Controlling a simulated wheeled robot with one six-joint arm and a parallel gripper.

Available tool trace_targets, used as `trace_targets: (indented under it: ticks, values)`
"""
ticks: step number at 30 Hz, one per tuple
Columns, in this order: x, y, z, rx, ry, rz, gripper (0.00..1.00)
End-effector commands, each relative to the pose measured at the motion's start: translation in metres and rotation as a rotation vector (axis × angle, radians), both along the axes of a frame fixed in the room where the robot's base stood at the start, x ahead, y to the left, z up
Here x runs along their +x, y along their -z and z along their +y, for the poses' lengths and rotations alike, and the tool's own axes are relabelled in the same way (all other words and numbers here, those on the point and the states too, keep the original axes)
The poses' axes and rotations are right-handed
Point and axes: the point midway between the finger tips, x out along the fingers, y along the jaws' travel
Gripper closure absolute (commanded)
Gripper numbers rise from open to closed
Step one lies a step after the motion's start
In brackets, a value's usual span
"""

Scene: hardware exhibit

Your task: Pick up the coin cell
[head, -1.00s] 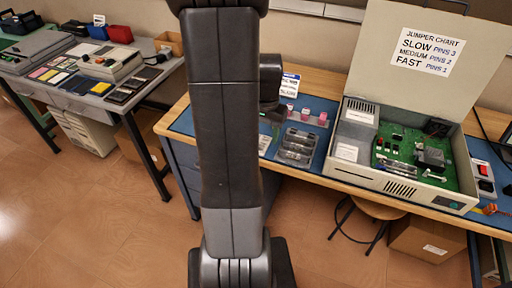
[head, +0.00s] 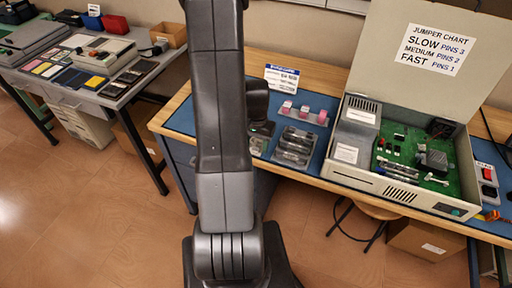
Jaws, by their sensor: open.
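I cannot make out the coin cell for certain in the head view; it is too small or hidden. My gripper (head: 262,128) is just right of my dark arm, low over the blue mat (head: 311,175) on the wooden bench. It is open, though its fingertips are small and partly hidden. A small tray (head: 257,147) with unclear contents lies just below it in the picture, partly behind my arm. I cannot tell whether the gripper touches anything.
A clear tray of dark cylinders (head: 294,147) lies right of my gripper, with pink-topped items (head: 304,112) and a sign (head: 282,78) behind. An open computer case (head: 395,195) with a green board stands further right. Another cluttered table (head: 45,88) is at left.

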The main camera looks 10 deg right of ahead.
Motion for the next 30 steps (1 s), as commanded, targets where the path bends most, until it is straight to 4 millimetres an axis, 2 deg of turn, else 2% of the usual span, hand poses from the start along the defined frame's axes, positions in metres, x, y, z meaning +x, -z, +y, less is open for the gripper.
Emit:
trace_targets:
  ticks: [10,15,16,26,30]
  values:
    - [0.0,0.0054,0.0002,0.0,0.0,0.0,0.54]
    - [-0.0001,0.0052,0.0003,0.0,0.0,0.0,0.88]
    - [-0.0001,0.0052,0.0003,0.0,0.0,0.0,0.92]
    - [0.0,0.0049,0.0002,0.0,0.0,0.0,0.92]
    - [0.0005,-0.0015,0.0002,0.0,0.0,-0.002,0.92]
